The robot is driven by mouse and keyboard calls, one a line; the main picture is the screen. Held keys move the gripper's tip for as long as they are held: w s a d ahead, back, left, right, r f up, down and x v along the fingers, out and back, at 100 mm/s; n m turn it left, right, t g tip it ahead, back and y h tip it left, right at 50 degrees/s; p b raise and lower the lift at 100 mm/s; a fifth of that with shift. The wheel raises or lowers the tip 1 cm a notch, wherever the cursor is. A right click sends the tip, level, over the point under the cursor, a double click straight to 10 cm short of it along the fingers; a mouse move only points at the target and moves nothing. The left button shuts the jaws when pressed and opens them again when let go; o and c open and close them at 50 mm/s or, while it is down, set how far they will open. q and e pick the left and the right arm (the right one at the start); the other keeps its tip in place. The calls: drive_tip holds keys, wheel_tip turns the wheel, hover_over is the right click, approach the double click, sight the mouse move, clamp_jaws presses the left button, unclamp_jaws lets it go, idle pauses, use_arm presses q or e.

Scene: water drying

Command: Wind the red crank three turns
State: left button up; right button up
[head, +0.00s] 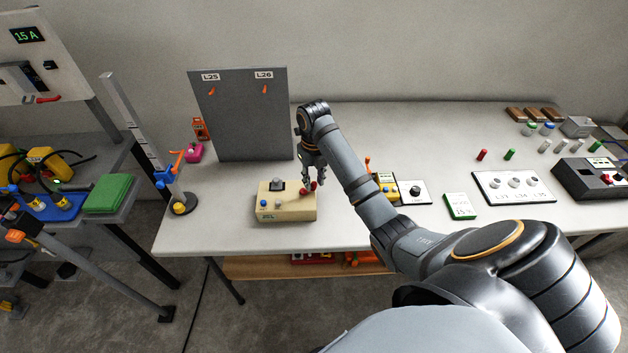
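A beige box (287,214) labelled ZEL stands on the white table near its front edge. It carries a dark square part, a blue knob and pale knobs on top. A small red part (312,187), which looks like the red crank's handle, shows at the box's right end. My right gripper (314,181) points down from above with its fingertips at this red part. The fingers partly hide the crank, and I cannot tell whether they are closed on it or just around it. My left gripper is not in view.
A grey panel (238,125) with labels L25 and L26 stands behind the box. A stand with a round base (180,206) is to the left. The table between the stand and box is clear.

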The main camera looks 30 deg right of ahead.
clamp_jaws()
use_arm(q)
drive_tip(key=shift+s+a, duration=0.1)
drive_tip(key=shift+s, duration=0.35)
